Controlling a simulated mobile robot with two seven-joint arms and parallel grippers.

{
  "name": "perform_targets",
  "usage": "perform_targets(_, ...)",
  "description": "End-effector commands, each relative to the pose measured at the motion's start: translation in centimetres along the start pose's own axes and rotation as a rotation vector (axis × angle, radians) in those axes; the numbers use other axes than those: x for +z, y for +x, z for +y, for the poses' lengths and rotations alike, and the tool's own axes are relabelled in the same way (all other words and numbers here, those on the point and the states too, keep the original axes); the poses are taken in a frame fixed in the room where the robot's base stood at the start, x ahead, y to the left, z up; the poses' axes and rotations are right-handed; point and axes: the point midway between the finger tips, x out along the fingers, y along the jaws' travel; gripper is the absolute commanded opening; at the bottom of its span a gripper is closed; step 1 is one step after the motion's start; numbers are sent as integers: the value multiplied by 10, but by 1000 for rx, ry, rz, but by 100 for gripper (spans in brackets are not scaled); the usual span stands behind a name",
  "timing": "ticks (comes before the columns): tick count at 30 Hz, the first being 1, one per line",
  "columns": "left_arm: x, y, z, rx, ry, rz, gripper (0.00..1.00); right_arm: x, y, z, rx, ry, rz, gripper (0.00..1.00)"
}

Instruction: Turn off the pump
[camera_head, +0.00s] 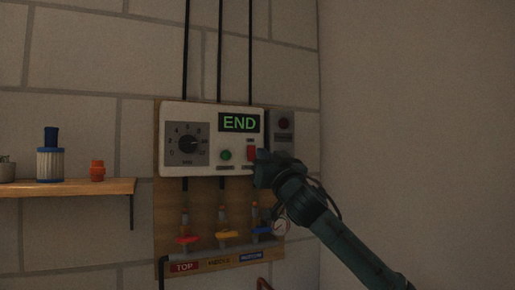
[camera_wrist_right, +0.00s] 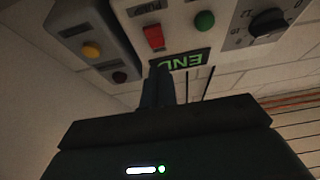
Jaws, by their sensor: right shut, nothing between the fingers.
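A white control panel (camera_head: 210,170) on a wooden board holds a red switch (camera_head: 251,153), a green round button or lamp (camera_head: 225,155), a dial (camera_head: 187,144) and a display (camera_head: 239,123) reading END in green. In the right wrist view, upside down, the red switch (camera_wrist_right: 153,37) sits by a label that seems to read PUMP. My right gripper (camera_head: 262,158) is shut and empty, at the panel's lower right, partly covering the area beside the switch. In the wrist view its fingertips (camera_wrist_right: 160,70) overlap the display's edge, close to the switch; I cannot tell whether they touch. My left gripper is not in view.
A grey box (camera_head: 284,144) with a dark red button adjoins the panel's right; the wrist view also shows a yellow one (camera_wrist_right: 91,49). A shelf (camera_head: 70,188) is at left, a bare wall at right.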

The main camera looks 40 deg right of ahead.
Motion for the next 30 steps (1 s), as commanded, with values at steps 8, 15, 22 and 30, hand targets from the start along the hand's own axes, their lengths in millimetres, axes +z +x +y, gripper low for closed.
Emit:
perform_targets(8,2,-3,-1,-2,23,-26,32,24,29,0,0,1,-1,0)
perform_targets(15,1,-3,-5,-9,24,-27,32,29,33,0,-1,0,0,0)
perform_targets(22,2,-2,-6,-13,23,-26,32,30,32,0,-1,0,1,0)
perform_targets(30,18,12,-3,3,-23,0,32,41,36,0,-1,7,97,0)
